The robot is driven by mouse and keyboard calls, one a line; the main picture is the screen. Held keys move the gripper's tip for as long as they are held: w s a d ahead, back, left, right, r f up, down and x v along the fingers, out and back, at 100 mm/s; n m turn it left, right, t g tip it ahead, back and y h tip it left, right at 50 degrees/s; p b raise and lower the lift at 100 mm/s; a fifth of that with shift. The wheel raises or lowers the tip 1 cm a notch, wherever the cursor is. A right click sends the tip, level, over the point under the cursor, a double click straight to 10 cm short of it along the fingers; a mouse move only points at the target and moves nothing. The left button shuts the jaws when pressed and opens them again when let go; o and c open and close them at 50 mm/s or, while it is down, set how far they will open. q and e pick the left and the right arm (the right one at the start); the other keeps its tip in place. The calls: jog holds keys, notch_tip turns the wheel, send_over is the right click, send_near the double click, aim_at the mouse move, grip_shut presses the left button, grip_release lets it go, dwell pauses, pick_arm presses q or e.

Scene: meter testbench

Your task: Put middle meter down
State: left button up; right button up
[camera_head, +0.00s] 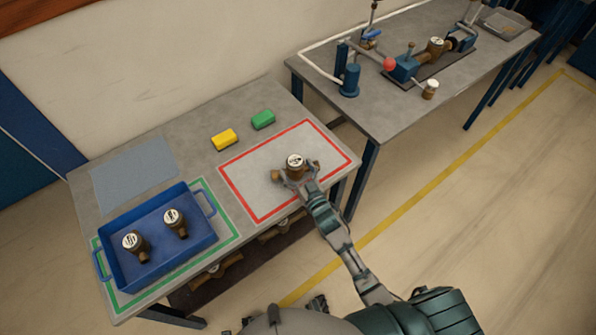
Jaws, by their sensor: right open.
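A brown meter with a white dial (295,161) stands upright on the near table, inside the red outlined area (237,186). My right gripper (296,180) is open, with its fingers at the near side of this meter's body. Whether the fingers touch it is too small to tell. Two similar meters, one at the left (134,244) and one at the right (175,222), stand in the blue tray (168,262). My left gripper cannot be made out.
The tray sits within a green outline on the near table (190,160). A yellow block (224,139) and a green block (263,119) lie behind the red area. The second table (385,118) carries a test rig with a meter (435,47) and a small brown-and-white part (430,89).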

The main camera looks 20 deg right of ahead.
pick_arm(q)
jog(key=shift+s+f, duration=0.3)
jog(key=shift+s, duration=0.1)
pick_arm(e)
jog(key=s+d, duration=0.2)
jog(key=s, duration=0.9)
jog(key=shift+s+d, duration=0.2)
jog(key=shift+s, duration=0.2)
